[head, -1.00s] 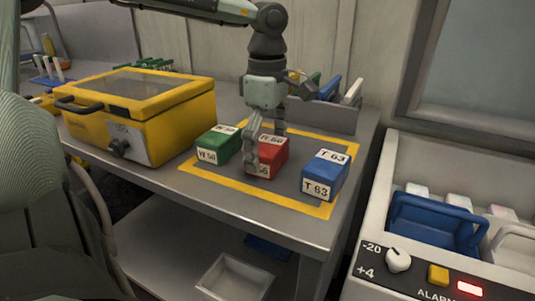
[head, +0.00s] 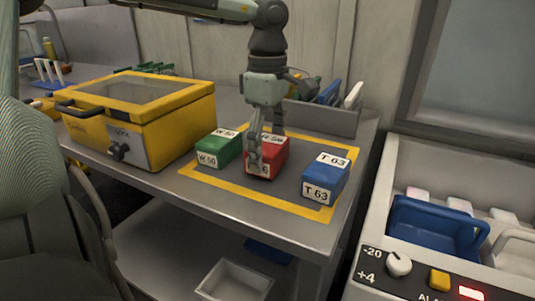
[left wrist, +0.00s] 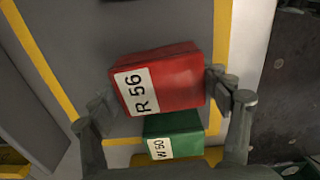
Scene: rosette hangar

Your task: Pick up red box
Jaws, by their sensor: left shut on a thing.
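The red box (head: 275,157), with a white label reading R 56, sits on the bench inside a yellow outline. It stands between a green box (head: 215,152) on its left and a blue box (head: 325,178) on its right. My left gripper (head: 266,145) comes down from above and is shut on the red box, partly hiding its front and label. In the left wrist view the red box (left wrist: 172,88) lies between the fingers of my left gripper (left wrist: 160,95), with the green box (left wrist: 175,135) beside it. My right gripper is out of view.
A yellow case (head: 145,120) with a handle stands left of the boxes. A grey bin (head: 330,118) with upright items is behind them. A cooler-like unit (head: 400,275) with a blue bin (head: 435,228) is at the right. A white tray (head: 232,282) sits below the bench.

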